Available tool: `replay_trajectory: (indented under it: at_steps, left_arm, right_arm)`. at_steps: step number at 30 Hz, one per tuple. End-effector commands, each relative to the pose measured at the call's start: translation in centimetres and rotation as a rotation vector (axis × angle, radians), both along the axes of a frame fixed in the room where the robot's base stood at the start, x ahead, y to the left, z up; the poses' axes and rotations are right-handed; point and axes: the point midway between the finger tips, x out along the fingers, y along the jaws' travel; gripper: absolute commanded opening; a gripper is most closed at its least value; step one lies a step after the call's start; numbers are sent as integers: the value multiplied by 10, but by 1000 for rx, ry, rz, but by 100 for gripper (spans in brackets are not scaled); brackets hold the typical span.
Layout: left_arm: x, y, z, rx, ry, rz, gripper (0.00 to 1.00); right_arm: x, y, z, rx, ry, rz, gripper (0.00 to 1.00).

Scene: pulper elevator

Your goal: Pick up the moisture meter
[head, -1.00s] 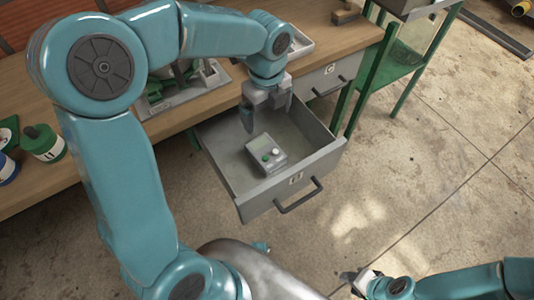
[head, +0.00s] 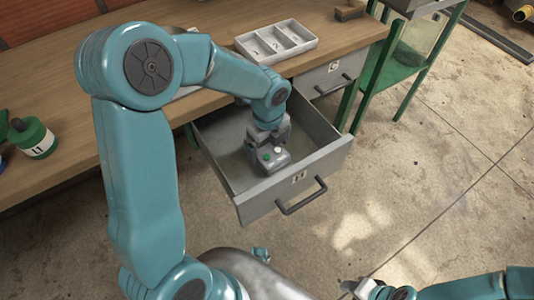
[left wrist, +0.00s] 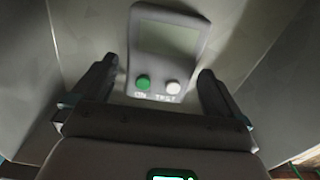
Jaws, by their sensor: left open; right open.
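The moisture meter (head: 274,161) is a grey box with a screen, a green button and a white button. It lies in the open grey drawer (head: 318,171), partly hidden by my left gripper (head: 266,148) in the head view. In the left wrist view the meter (left wrist: 165,50) shows its screen, and its button end lies between the open fingers of my left gripper (left wrist: 152,85). I cannot tell whether the fingers touch it. My right gripper (head: 352,287) is at the bottom edge of the head view, far from the drawer.
The drawer walls stand close around my left gripper. A closed drawer (head: 331,75) and a green stand (head: 391,76) are to the right.

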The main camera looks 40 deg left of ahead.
Motion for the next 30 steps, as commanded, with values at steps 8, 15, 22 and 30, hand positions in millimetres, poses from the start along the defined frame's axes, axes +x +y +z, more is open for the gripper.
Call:
replay_trajectory:
  at_steps: [8, 15, 22, 30]
  left_arm:
    - [0, 0, -30, -1, 0, 0, 100]
    - [0, 0, -30, -2, 1, 0, 61]
    - [0, 0, -29, -1, -1, -1, 49]
    - [1, 0, -12, -1, -4, 0, 49]
  right_arm:
    - [0, 0, -11, 0, 0, 0, 43]
    - [0, 0, -10, 0, 0, 0, 43]
    - [0, 0, -10, 0, 0, 0, 43]
    - [0, 0, -4, 0, 0, 0, 43]
